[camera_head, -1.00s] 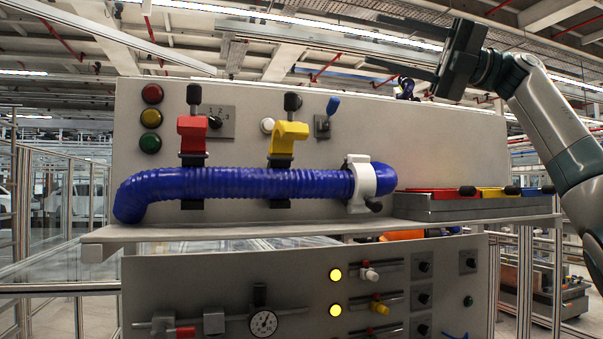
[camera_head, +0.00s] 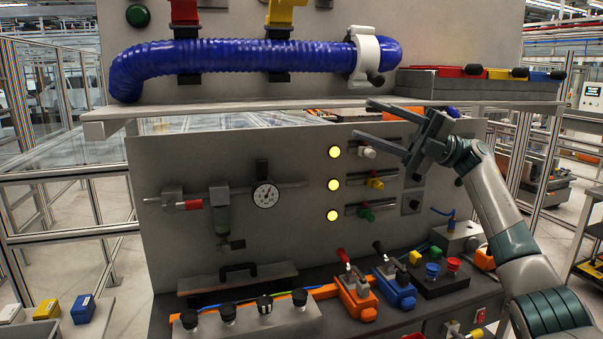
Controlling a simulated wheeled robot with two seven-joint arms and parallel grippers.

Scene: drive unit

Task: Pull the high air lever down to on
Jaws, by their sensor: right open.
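I cannot tell for certain which part is the high air lever. An air line with a round gauge (camera_head: 265,196) runs across the lower grey panel, with a red piece (camera_head: 194,204) at its left end and a dark handle (camera_head: 231,244) below its regulator. On the upper panel, a red lever (camera_head: 184,12) and a yellow lever (camera_head: 280,12) stand behind the blue hose, cut by the top edge. My right gripper (camera_head: 376,120) is open and empty, pointing left in front of the lower panel's upper right, near the white knob (camera_head: 367,152). My left gripper is out of view.
A shelf (camera_head: 240,108) juts out above the lower panel, close to my right gripper. Yellow lamps (camera_head: 334,184) glow beside sliders. Below, a bench carries a black-knobbed box (camera_head: 265,308) and orange and blue lever units (camera_head: 392,288). The space before the gauge is clear.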

